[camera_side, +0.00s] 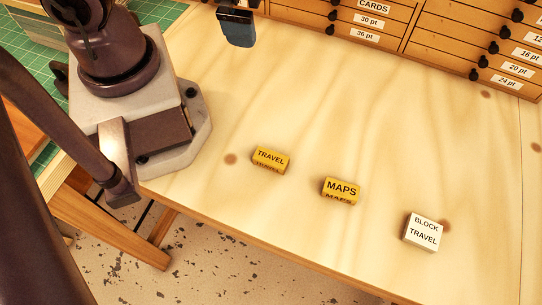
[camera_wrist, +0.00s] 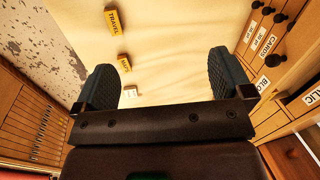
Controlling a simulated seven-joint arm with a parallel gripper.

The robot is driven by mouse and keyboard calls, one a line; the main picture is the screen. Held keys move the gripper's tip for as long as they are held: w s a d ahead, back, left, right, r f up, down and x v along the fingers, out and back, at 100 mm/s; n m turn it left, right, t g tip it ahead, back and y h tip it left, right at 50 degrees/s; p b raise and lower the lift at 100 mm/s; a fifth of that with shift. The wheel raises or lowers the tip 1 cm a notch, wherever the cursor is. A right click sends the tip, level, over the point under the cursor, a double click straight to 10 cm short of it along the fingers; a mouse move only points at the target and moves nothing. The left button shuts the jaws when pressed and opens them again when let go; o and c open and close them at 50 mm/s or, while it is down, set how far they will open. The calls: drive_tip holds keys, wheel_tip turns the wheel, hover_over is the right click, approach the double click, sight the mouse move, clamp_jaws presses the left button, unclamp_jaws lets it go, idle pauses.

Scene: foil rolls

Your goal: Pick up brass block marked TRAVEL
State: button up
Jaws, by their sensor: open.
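The brass block marked TRAVEL (camera_side: 271,160) lies on the wooden table, left of the other blocks in the side view. In the wrist view it (camera_wrist: 113,22) is at the top, beyond the left finger. A similar brass block marked MAPS (camera_side: 341,191) lies to its right; it also shows in the wrist view (camera_wrist: 124,63). My gripper (camera_wrist: 163,75) is open, with nothing between its dark blue fingers. In the side view only part of my gripper (camera_side: 238,26) shows at the top edge, well apart from the blocks.
A white block lettered BLOCK TRAVEL (camera_side: 422,232) stands at the front right. Wooden drawers (camera_side: 450,40) with dark knobs line the back. A green cutting mat (camera_side: 45,45) is at the left. The table (camera_side: 330,110) is bare between drawers and blocks; its front edge runs below them.

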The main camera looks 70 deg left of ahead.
drive_tip(key=s+d+f+m+y, duration=0.2)
drive_tip(key=s+d+f+m, duration=0.2)
drive_tip(key=d+f+m, duration=0.6)
drive_tip(key=m+t, duration=0.2)
drive_tip(key=m, duration=0.7)
hover_over(271, 157)
drive_tip(key=s+d, duration=0.1)
drive_tip(key=d, duration=0.1)
drive_tip(key=shift+h, duration=0.3)
drive_tip(key=f, duration=1)
drive_tip(key=shift+s+a, duration=0.1)
drive_tip(key=shift+a, duration=0.1)
drive_tip(key=shift+s+x, duration=0.2)
drive_tip(key=shift+x, duration=1.15)
drive_tip(key=shift+s+x, duration=0.2)
drive_tip(key=shift+x, duration=1.2)
drive_tip(key=shift+d+f, duration=0.1)
drive_tip(key=c, duration=1.2)
drive_tip(key=shift+c, duration=0.2)
